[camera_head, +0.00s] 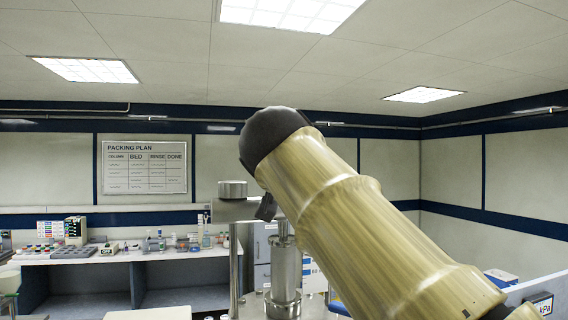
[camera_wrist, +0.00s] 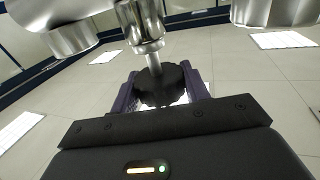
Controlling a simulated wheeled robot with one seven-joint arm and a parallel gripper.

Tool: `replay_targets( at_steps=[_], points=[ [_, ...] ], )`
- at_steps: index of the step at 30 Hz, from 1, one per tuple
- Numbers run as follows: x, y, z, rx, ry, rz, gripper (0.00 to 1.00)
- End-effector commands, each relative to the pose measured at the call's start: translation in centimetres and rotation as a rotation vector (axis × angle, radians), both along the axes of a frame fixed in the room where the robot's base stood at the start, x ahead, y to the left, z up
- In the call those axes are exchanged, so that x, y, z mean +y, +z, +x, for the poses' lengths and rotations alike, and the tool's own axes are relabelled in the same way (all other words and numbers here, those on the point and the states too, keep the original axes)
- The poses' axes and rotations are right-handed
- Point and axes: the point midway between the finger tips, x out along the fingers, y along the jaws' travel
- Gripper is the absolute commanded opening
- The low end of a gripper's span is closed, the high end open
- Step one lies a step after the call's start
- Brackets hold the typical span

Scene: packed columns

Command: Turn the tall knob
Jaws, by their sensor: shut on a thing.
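A black knob (camera_wrist: 160,90) with a scalloped rim sits at the end of a shiny metal stem (camera_wrist: 152,60) in the wrist view. My gripper (camera_wrist: 162,78) has its two purple fingers on either side of the knob and is shut on it. In the head view my tan arm crosses the foreground and hides much of the work area. I cannot make out the knob clearly there.
Shiny metal cylinders (camera_wrist: 72,40) and (camera_wrist: 275,10) flank the stem in the wrist view. In the head view a metal column (camera_head: 285,268) stands beside my arm. A bench (camera_head: 95,258) with small lab items runs along the back left wall, below a packing plan board (camera_head: 145,166).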

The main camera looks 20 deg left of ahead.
Motion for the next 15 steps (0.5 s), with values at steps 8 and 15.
replay_targets(
  at_steps=[8,15],
  points=[
    [0.29,0.18,-0.08,-0.001,-0.194,0.000,0.23],
    [0.28,0.56,-0.06,-0.002,-0.420,-0.002,0.23]
  ],
)
